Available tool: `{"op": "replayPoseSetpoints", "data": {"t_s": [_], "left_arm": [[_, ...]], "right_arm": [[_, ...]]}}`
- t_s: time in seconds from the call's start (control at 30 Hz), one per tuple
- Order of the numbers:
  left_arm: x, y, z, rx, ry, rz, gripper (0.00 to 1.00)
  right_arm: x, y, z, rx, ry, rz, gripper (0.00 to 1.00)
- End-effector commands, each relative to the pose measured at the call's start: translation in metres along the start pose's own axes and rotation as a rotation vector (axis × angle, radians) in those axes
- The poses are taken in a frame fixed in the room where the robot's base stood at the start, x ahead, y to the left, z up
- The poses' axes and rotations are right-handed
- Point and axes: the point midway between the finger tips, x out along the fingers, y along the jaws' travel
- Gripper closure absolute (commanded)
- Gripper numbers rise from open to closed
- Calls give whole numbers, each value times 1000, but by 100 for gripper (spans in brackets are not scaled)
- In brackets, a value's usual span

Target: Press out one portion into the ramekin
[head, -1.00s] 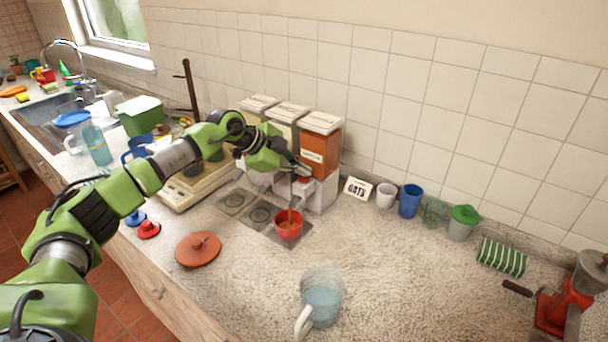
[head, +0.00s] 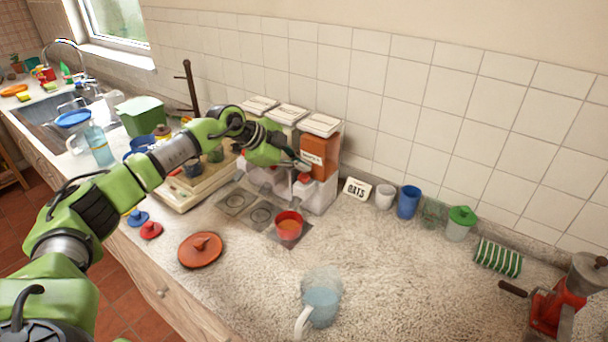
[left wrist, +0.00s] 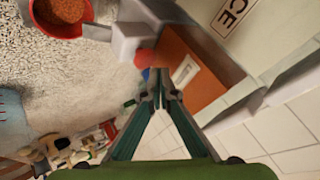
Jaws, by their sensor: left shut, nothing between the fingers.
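The red ramekin (head: 289,226) stands on the pad below the dispenser with orange-brown contents (head: 320,155), the right one of three. Orange-brown grains lie in the ramekin, also seen in the left wrist view (left wrist: 62,12). The dispenser's red button (head: 305,178) is on its front above the spout; it shows in the left wrist view (left wrist: 146,57). My left gripper (head: 301,165) is shut and empty, its tips just above the button, apparently clear of it. In the left wrist view its fingertips (left wrist: 162,88) meet. My right gripper is out of view.
A terracotta lid (head: 200,249) lies front left, a glass jug (head: 321,303) in front, and a red grinder (head: 560,305) far right. The counter's middle right is clear.

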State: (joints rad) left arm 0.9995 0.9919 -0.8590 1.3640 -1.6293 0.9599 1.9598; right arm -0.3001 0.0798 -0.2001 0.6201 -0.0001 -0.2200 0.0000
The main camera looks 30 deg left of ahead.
Motion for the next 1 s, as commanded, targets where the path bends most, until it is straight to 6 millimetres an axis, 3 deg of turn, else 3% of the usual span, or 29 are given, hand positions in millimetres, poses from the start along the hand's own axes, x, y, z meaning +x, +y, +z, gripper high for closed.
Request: {"op": "replayPoseSetpoints", "data": {"t_s": [0.17, 0.6, 1.0], "left_arm": [[-4, -3, -3, 0, 1, -1, 100], [-34, -25, -25, 0, 1, -1, 100], [-35, -25, -26, 0, 1, 0, 100]], "right_arm": [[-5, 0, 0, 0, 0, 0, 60], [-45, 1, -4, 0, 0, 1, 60], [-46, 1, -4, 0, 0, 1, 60]]}}
